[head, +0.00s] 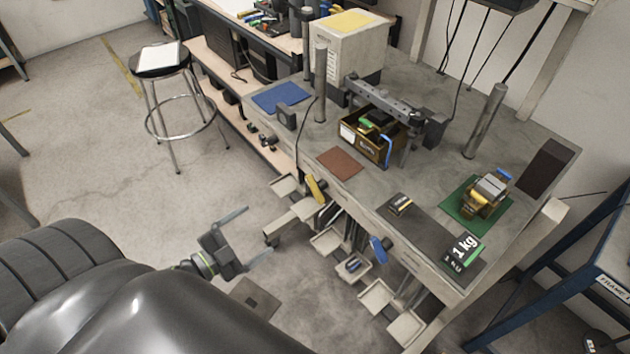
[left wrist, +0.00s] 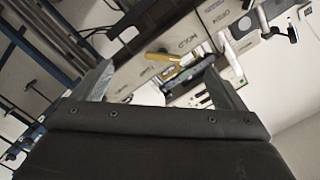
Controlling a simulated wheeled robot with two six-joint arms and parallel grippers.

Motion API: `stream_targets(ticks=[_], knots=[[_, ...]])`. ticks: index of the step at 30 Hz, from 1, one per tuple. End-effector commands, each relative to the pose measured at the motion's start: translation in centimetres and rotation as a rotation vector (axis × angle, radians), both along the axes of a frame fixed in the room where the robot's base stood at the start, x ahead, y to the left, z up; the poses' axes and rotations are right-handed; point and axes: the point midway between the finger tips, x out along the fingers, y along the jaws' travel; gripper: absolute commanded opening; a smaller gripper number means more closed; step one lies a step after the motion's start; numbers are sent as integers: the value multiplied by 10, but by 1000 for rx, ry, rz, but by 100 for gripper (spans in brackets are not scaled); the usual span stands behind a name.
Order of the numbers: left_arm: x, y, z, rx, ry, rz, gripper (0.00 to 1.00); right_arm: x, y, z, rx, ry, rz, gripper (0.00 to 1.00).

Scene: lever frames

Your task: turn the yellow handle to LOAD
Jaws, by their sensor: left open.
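The yellow handle (head: 316,188) sticks out from the front of the workbench, below its left front edge, beside small pale trays. My left gripper (head: 260,230) is open and empty, to the left of the handle and apart from it in the head view. In the left wrist view, a yellow bar (left wrist: 163,57), apparently the handle, shows between the open fingers (left wrist: 157,70), farther off. Pale plates with dark lettering surround it; the lettering is too small and tilted to read surely. My right gripper is not in view.
A blue handle (head: 378,248) sits farther right on the same bench front. Pale trays (head: 327,241) jut out below the bench edge. The bench top (head: 440,175) carries a weight (head: 463,250), a box and posts. A stool (head: 160,65) stands at the back left. The floor beside my gripper is mostly clear.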

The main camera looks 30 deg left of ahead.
Motion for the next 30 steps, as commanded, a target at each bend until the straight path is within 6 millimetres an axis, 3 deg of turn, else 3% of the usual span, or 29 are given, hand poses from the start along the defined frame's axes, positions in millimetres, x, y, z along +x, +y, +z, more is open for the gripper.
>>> stream_targets(ticks=[1,3,11,30], knots=[[-1,-7,19,10,-31,-33,93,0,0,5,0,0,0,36],[-2,-13,31,20,-59,-65,93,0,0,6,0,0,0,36],[16,-23,41,22,-80,-80,93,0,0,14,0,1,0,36],[134,-66,40,20,-77,-79,93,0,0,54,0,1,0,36]])
